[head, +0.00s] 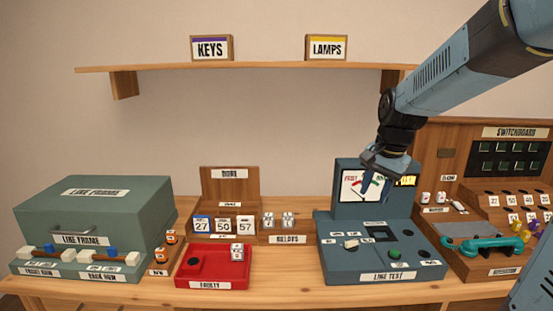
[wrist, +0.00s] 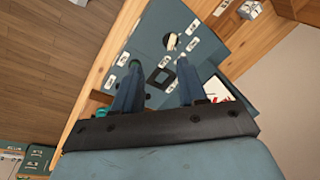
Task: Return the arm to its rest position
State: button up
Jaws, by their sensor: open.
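My arm (head: 460,65) reaches in from the upper right of the head view. My gripper (head: 370,183) hangs in front of the screen of the blue-grey LINE TEST box (head: 345,262), above its sloped panel. In the wrist view my gripper (wrist: 158,88) shows two separate dark blue fingers with nothing between them. The LINE TEST panel (wrist: 205,48) lies beyond the fingertips, with a dark square opening, a green button and a pale lever. My gripper is open and empty. Whether a fingertip touches the box cannot be told.
A wooden switchboard (head: 440,150) with a teal handset (head: 485,245) stands right. A red FAULTY tray (head: 215,281), a wooden rack (head: 230,186) and a green LINE FRAME case (head: 95,212) stand left. A shelf (head: 260,68) with KEYS and LAMPS signs is above. Free air lies between shelf and bench.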

jog(key=s+r+n+t, duration=0.1)
jog(key=s+n, duration=0.3)
jog(key=s, duration=0.5)
jog(key=s+r+n+t+h, duration=0.1)
jog(key=s+r+n, duration=0.3)
jog(key=s, duration=0.5)
jog(key=shift+s+a+t, duration=0.2)
jog(key=shift+a+t, duration=0.2)
jog(key=shift+t, duration=0.4)
